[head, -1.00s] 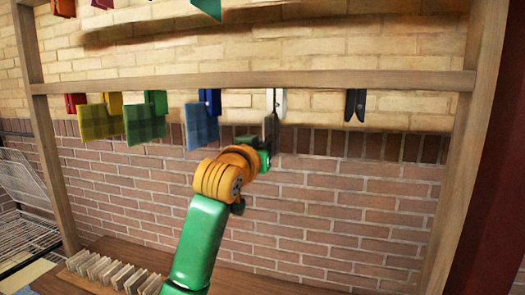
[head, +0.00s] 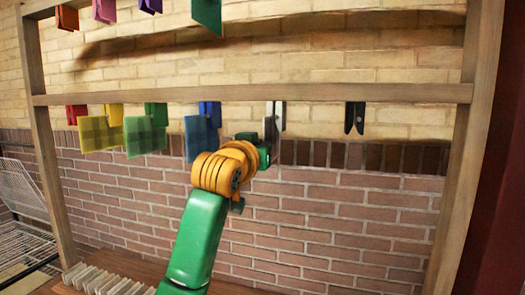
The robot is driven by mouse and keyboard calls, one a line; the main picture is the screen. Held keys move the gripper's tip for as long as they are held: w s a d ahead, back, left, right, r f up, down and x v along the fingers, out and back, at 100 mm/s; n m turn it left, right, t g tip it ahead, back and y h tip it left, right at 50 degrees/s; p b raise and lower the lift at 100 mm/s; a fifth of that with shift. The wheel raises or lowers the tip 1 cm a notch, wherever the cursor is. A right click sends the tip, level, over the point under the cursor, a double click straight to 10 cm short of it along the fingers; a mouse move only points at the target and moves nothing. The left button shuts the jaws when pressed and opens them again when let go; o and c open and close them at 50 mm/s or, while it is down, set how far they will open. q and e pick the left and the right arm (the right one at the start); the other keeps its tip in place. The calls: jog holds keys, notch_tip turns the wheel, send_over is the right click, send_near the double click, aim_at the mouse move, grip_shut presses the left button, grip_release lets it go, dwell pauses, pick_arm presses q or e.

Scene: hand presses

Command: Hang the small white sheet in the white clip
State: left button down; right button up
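The white clip (head: 280,113) hangs under the middle rail, between the blue clip and the black clip. My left gripper (head: 269,131) is raised just below and against the front of the white clip. A narrow grey piece shows there between the green gripper body and the clip. I cannot tell if it is a finger or the edge of a small sheet. My gripper's opening is hidden by the wrist. No white sheet is clearly visible. My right gripper is out of view.
Coloured sheets hang in the yellow, green and blue clips (head: 209,110) to the left. The black clip (head: 355,117) to the right is empty. A rack of pale slats (head: 100,282) stands at lower left. A wooden post (head: 461,165) bounds the right side.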

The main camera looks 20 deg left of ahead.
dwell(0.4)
pick_arm(q)
jog(key=c, duration=0.8)
grip_release()
jog(key=shift+o, duration=0.2)
jog(key=s+b, duration=0.5)
jog(key=s, duration=0.2)
jog(key=shift+b, duration=0.4)
jog(key=shift+r, duration=0.1)
